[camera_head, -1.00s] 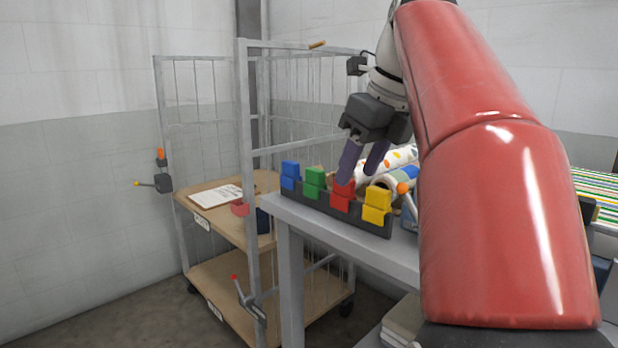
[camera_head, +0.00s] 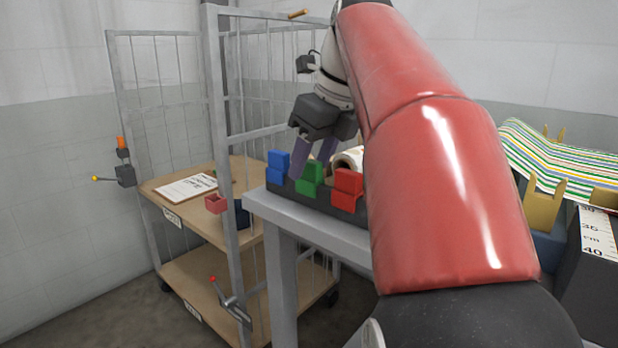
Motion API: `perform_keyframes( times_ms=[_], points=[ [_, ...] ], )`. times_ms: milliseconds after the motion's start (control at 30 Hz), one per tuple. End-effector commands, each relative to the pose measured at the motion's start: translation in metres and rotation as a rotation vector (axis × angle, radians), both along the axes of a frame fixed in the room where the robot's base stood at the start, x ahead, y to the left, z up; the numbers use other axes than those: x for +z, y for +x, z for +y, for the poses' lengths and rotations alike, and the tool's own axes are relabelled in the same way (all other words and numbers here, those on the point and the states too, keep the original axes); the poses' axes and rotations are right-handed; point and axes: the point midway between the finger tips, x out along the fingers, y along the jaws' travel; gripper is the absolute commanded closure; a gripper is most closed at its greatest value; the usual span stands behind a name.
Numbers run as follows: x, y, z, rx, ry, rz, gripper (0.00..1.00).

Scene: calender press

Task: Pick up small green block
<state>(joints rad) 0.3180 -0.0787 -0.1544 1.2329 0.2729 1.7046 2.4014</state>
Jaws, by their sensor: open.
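The small green block (camera_head: 314,169) sits on top of another green piece (camera_head: 308,188) in a dark rack (camera_head: 328,204) at the table's edge. Beside it stand the stacked blue blocks (camera_head: 277,168) on the left and the stacked red blocks (camera_head: 347,182) on the right. My gripper (camera_head: 309,163) points down with its purple fingers apart, one on each side of the small green block in the picture. The fingertips are partly hidden behind the blocks, and I cannot tell whether they touch it.
The grey table (camera_head: 305,225) carries the rack, with a pale roll (camera_head: 350,159) behind it. A wire trolley with wooden shelves (camera_head: 215,270) stands left, holding a clipboard (camera_head: 186,188) and a red box (camera_head: 216,203). My red arm hides the table's right part.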

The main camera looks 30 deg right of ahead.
Motion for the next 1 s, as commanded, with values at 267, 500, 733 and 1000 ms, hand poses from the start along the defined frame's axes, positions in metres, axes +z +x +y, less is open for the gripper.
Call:
perform_keyframes(
  times_ms=[267,500,733,1000],
  points=[
    [-0.028,0.012,0.004,0.001,0.000,0.001,0.50],
    [-0.028,0.013,0.004,0.000,0.000,0.000,0.54],
    [-0.027,0.013,0.004,0.000,0.000,0.001,0.84],
    [-0.027,0.013,0.004,0.000,0.000,0.001,0.98]
  ],
)
